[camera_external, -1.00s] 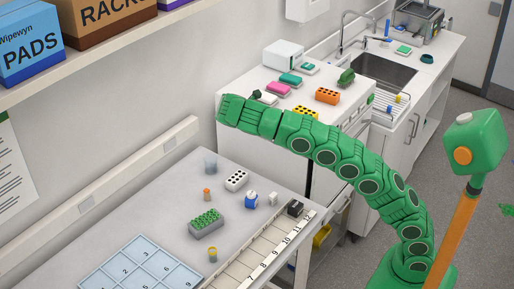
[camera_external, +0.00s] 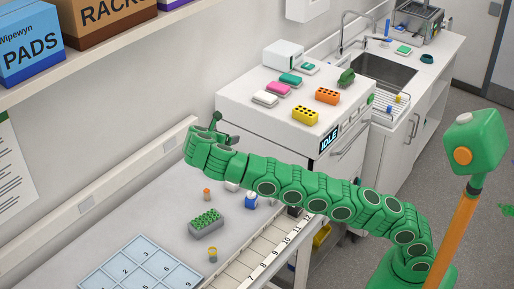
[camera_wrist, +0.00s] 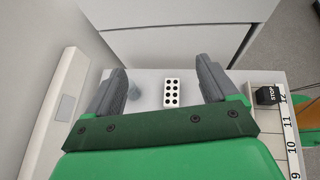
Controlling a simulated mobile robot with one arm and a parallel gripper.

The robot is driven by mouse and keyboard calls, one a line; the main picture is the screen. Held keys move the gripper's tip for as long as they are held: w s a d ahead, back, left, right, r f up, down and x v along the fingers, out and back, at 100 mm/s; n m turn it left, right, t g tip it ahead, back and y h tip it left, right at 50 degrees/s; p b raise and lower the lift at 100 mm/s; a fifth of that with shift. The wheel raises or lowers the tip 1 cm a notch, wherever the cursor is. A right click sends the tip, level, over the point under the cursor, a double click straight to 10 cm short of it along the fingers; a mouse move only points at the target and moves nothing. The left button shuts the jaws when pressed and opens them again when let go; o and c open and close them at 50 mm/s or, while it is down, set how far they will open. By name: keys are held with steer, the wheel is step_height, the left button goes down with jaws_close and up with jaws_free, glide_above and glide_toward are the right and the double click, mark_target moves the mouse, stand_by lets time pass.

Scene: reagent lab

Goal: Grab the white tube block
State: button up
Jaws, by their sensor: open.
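The white tube block (camera_wrist: 172,92) shows in the wrist view as a small white block with two rows of dark holes, lying on the grey bench. In that view it sits between my gripper's fingers, right of centre and beyond them, apart from both. My gripper (camera_wrist: 160,75) is open and empty. In the external view my gripper (camera_external: 223,130) is raised above the far end of the bench, and my arm hides most of the block there.
A grey rack with green tops (camera_external: 206,223), an orange-capped vial (camera_external: 207,194), a blue-and-white bottle (camera_external: 251,201) and a yellow-topped vial (camera_external: 213,254) stand on the bench. A black STOP block (camera_wrist: 267,95) is on the numbered strip. A white cabinet (camera_external: 265,128) stands beyond.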

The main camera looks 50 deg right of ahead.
step_height(320, 180, down, 22)
steer(key=shift+a, duration=0.1)
steer(key=shift+x, duration=3.95)
steer(key=c, duration=1.2)
steer(key=shift+r, duration=0.2)
steer(key=shift+c, duration=0.2)
